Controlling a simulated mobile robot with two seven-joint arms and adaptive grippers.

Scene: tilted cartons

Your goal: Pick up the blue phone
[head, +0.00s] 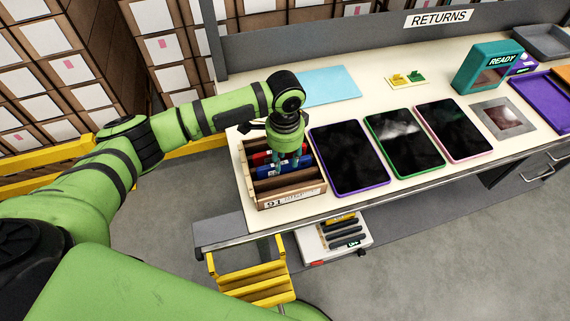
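The blue phone (265,171) stands in a slot of a brown divided carton (291,197) at the left end of the table. Only part of it shows, with a white label on it. A red phone (261,159) stands in the slot behind it. My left gripper (280,162) points down into the carton, with its teal fingertips at the blue phone's right part. The wrist above hides part of the phones, and I cannot tell whether the fingers touch the blue phone or have closed on it. My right gripper is not in view.
Tablets with purple (348,158), green (403,143) and pink (454,131) edges lie right of the carton. A teal READY box (487,67) and a purple tray (540,101) are farther right. A light blue sheet (331,86) lies behind. A yellow step stool (255,283) stands below the table edge.

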